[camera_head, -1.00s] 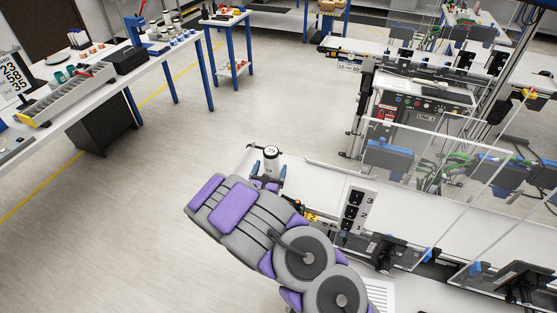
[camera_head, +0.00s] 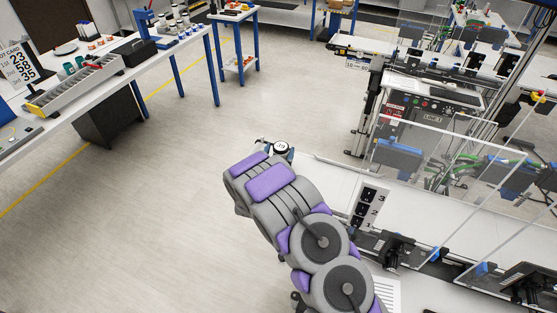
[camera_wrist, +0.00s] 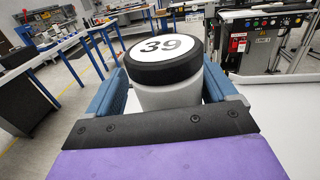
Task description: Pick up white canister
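The white canister, with a black-rimmed lid marked 39 (camera_head: 281,147), stands at the far left end of the white conveyor in the head view. In the wrist view, its white body (camera_wrist: 168,98) is upright between the two blue fingers of my gripper (camera_wrist: 165,88). My gripper also shows in the head view (camera_head: 276,150), with a finger on each side of the canister. The fingers look spread wide around it, and firm contact is not visible. The canister's lower part is hidden by my gripper and arm.
The white conveyor (camera_head: 315,172) runs to the right, with clear guard panels (camera_head: 440,155) and a numbered switch box (camera_head: 369,207) along it. A workbench (camera_head: 75,108) with trays stands at the left. The floor between is clear.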

